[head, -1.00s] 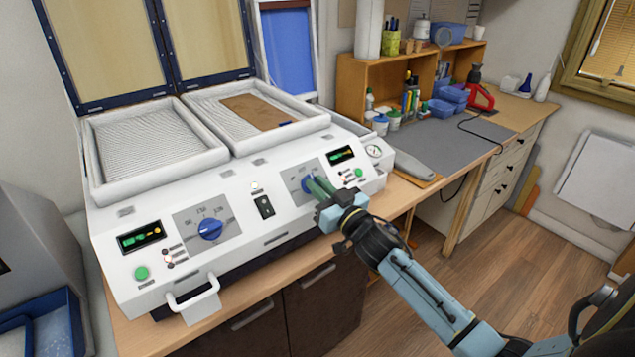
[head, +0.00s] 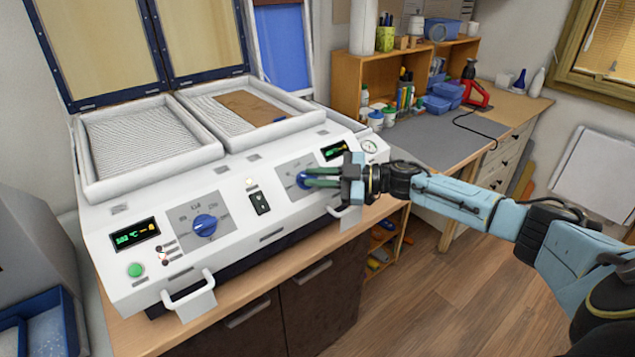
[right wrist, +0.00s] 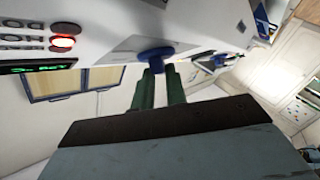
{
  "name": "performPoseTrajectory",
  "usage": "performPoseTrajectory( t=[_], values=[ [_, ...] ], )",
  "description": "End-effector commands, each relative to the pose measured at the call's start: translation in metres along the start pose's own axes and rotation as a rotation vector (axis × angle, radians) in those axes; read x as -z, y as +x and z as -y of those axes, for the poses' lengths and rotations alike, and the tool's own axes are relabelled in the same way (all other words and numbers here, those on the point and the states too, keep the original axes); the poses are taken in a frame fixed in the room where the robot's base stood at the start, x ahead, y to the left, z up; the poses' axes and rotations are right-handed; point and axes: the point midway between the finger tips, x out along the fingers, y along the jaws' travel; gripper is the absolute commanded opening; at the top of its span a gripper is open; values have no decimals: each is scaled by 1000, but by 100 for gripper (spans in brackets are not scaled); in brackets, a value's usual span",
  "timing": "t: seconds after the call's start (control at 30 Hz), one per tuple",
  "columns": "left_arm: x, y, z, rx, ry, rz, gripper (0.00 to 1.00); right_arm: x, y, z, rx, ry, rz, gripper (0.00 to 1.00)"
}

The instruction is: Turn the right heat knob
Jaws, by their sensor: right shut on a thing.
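The right heat knob (head: 302,180) is blue and sits on a grey dial plate on the sloped front of the white forming machine (head: 240,215). My right gripper (head: 312,178) reaches it from the right, its green fingers shut on the knob. In the right wrist view the knob (right wrist: 155,56) shows at the tips of the green fingers (right wrist: 157,72). The fingers partly cover the dial plate in the head view. My left gripper is in neither view.
The left heat knob (head: 205,225) and a lit display (head: 135,236) are on the machine's left side. White handles (head: 188,297) stick out from its front. A grey mat (head: 430,133) and wooden shelf (head: 400,75) lie to the right.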

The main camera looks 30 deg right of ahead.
Motion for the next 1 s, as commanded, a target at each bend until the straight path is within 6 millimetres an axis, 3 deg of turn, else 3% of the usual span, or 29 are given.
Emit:
performPoseTrajectory(
  t=[0.5,1.0],
  values=[
    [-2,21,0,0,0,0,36,1,3,-8,377,-243,-1,0],
    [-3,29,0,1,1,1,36,2,4,-9,538,-341,-1,0]
  ],
)
